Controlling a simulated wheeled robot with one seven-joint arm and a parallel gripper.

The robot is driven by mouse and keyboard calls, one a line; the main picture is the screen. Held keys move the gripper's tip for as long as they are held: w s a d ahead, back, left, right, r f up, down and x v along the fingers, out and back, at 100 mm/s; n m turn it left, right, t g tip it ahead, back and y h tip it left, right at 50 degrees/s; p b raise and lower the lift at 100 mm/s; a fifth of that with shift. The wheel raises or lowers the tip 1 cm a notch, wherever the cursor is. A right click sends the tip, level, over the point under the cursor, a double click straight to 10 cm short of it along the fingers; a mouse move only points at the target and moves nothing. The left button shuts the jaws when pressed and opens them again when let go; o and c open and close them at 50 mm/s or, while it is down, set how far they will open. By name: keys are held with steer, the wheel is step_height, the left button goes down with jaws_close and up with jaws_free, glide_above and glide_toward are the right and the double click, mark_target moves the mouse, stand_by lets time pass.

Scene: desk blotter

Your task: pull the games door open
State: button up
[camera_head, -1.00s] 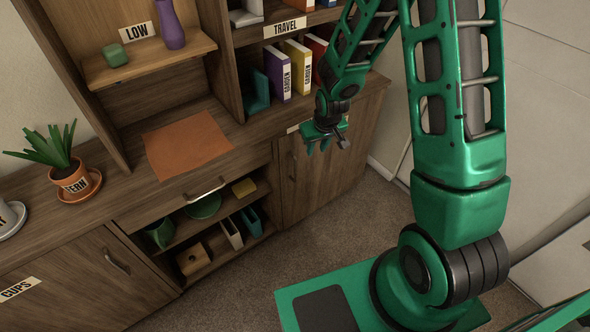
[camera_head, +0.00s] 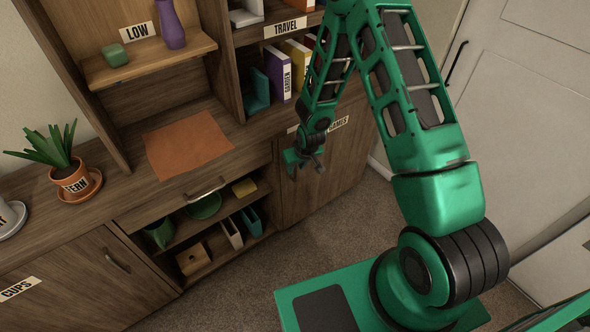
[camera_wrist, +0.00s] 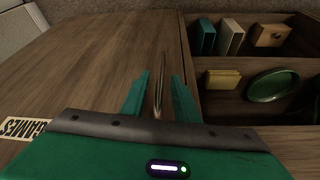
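The games door (camera_head: 330,180) is the wooden door at the right end of the low cabinet, under a "GAMES" label (camera_head: 338,124). It looks closed. In the wrist view, the door (camera_wrist: 85,70) fills the left half, with its label (camera_wrist: 20,128) at the lower left. Its thin upright handle (camera_wrist: 158,97) shows between my two green fingers. My gripper (camera_head: 303,163) is at the upper left part of the door and hides the handle in the head view. In the wrist view, my gripper (camera_wrist: 160,98) is open, with a gap on each side of the handle.
Left of the door is an open shelf with a green bowl (camera_head: 204,205), a yellow item (camera_head: 244,188), a wooden box (camera_head: 193,259) and books. An orange mat (camera_head: 187,143) lies on the cabinet top. Carpet (camera_head: 330,245) in front of the door is clear.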

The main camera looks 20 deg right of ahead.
steer(key=shift+x, duration=1.35)
jaws_close()
steer(key=shift+d, duration=0.1)
